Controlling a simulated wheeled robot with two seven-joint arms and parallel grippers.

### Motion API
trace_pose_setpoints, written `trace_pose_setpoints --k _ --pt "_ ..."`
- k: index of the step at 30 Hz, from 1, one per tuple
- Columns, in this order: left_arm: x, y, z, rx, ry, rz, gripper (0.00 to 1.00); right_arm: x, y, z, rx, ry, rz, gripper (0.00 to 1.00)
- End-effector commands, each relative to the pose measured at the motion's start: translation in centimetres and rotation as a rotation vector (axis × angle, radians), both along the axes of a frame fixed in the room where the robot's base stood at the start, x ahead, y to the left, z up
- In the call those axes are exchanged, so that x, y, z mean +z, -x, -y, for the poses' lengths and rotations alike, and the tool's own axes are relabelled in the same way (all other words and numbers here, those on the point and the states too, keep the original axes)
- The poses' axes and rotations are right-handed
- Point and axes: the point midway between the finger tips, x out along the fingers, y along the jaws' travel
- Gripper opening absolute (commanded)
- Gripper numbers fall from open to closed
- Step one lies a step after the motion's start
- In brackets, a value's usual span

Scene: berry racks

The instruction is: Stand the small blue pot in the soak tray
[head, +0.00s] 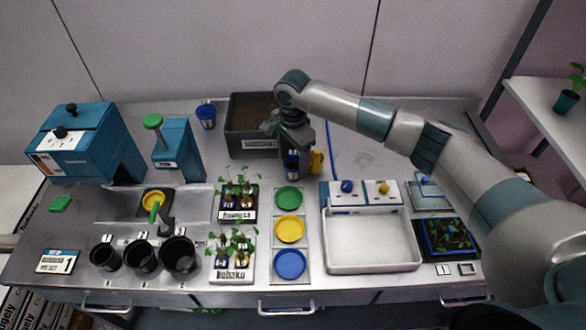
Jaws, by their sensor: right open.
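The soak tray (374,268) is a white, shallow, empty-looking tray at the front right of the bench. A second blue pot (205,117) stands at the back left, apart from the gripper. My left gripper is not in view.
A yellow cup (317,160) stands close to the right of my gripper, and a dark soil bin (250,143) to its left. A panel with blue and yellow knobs (365,198) borders the tray's back. Seedling racks (236,214) and coloured discs (289,229) lie left of the tray.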

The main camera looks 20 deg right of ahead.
Motion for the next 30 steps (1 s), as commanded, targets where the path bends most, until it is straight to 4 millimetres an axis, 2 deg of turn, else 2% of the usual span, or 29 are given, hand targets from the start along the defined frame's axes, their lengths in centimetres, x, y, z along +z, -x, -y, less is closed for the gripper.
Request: trace_pose_setpoints --k 6,19,24,27,30 --pt "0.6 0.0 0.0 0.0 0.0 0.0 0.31 -1.3 0.0 0.1 0.001 0.001 0.0 0.65" --pt "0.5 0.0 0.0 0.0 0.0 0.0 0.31 -1.3 0.0 0.0 0.001 0.001 0.001 0.65" --pt "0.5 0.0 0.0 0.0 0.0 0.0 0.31 -1.3 0.0 0.0 0.001 0.001 0.001 0.24" --pt "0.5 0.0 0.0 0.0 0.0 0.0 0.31 -1.3 0.0 0.0 0.001 0.001 0.001 0.19" --pt "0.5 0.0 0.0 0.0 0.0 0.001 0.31 -1.3 0.0 0.0 0.001 0.001 0.001 0.19"
